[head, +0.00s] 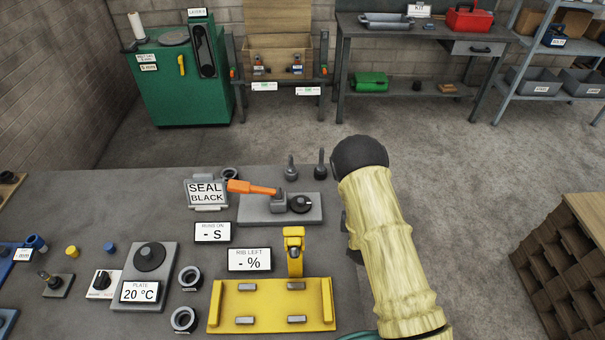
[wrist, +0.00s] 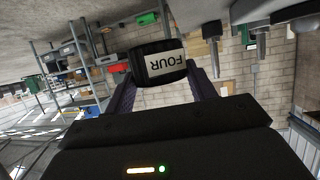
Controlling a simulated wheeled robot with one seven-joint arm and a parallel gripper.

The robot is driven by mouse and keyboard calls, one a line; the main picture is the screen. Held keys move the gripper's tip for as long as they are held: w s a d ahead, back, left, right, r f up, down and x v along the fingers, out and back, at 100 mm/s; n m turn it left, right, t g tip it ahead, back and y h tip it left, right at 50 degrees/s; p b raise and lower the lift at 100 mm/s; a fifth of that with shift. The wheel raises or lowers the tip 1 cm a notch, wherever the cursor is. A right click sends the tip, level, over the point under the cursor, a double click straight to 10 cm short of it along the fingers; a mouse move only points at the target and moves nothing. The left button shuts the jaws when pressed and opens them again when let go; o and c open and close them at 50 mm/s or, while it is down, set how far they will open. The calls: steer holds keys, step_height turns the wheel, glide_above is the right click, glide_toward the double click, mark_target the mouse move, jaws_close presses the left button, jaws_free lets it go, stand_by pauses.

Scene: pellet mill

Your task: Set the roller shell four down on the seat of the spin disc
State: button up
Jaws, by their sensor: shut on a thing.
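The roller shell four (wrist: 158,62), a dark cylinder with a white label reading FOUR, shows in the wrist view. My gripper (wrist: 162,75) is shut on it, one finger at each side. The label appears upside down in this tilted view. In the head view my arm reaches over the right end of the bench; the jaws and the held shell are hidden there. No label names the spin disc. A flat round grey disc (head: 174,38) lies on the green cabinet at the back left; I cannot tell whether it is the spin disc.
The grey bench (head: 130,205) carries a yellow fixture (head: 270,318), a plate heater (head: 148,268), dark rings (head: 190,278) and a grey block with an orange handle (head: 255,188). Behind it are a workbench (head: 425,35) and shelving (head: 560,60). Open floor (head: 240,130) lies between.

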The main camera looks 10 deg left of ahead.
steer(key=a+r+n+g+y+p, duration=0.1)
steer(key=a+r+n+y, duration=0.2)
steer(key=a, duration=0.6)
steer(key=a+r+n+g+y, duration=0.1)
steer(key=a+r+n+y, duration=0.2)
steer(key=a+r, duration=0.5)
steer(key=shift+a+g+y+p, duration=0.3)
steer(key=shift+a+p, duration=0.1)
steer(key=shift+a, duration=0.15)
steer(key=shift+w+b, duration=0.1)
steer(key=shift+b, duration=0.3)
step_height(320, 180, down, 6)
steer(key=b, duration=0.5)
steer(key=shift+r+b, duration=0.25)
steer(key=shift+b, duration=0.05)
steer(key=shift+d+f+b, duration=0.2)
steer(key=shift+f+b, duration=0.25)
steer(key=shift+a+f, duration=0.2)
steer(key=shift+r, duration=0.1)
